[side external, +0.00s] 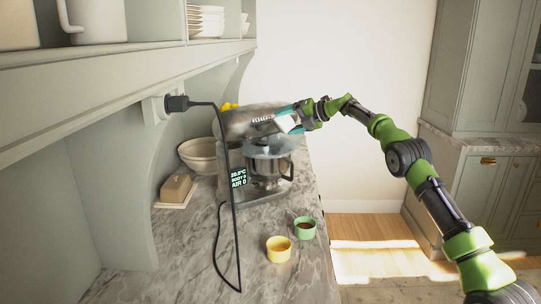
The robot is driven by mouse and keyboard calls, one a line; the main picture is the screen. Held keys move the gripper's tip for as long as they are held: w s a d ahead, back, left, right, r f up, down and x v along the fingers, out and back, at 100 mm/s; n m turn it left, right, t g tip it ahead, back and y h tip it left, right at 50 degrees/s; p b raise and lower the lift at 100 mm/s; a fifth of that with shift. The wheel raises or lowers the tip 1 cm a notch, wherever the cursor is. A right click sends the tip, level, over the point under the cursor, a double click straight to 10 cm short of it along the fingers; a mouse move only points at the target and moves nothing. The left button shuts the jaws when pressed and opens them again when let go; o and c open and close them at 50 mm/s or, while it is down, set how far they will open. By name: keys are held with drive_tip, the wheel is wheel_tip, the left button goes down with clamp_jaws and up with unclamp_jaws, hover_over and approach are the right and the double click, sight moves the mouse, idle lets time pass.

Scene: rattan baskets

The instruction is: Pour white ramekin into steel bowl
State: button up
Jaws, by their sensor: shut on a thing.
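The steel bowl (266,166) sits on the stand mixer (236,124) on the marble counter, under a pale, clear-looking cover at its rim. My gripper (292,119) is beside the mixer head, above the right part of the bowl. It is shut on the white ramekin (284,124), which looks tilted toward the bowl. The ramekin is small in view and partly hidden by the gripper, so its contents and any flow from it cannot be made out. The inside of the bowl is mostly hidden.
A yellow ramekin (278,250) and a green ramekin (304,229) with dark contents stand at the counter's front. A black cord (232,215) hangs from a wall plug. A cream bowl (198,154) and a butter dish (176,188) stand left. A shelf (110,85) overhangs.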

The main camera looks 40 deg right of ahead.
drive_tip(key=shift+a, duration=0.1)
drive_tip(key=shift+w+a+n+g+h, duration=0.15)
drive_tip(key=shift+a+n+g+h, duration=0.45)
drive_tip(key=shift+n+h, duration=0.35)
drive_tip(key=shift+a+f+n+g+h, duration=0.25)
drive_tip(key=shift+n+g+h, duration=0.2)
drive_tip(key=shift+h, duration=0.3)
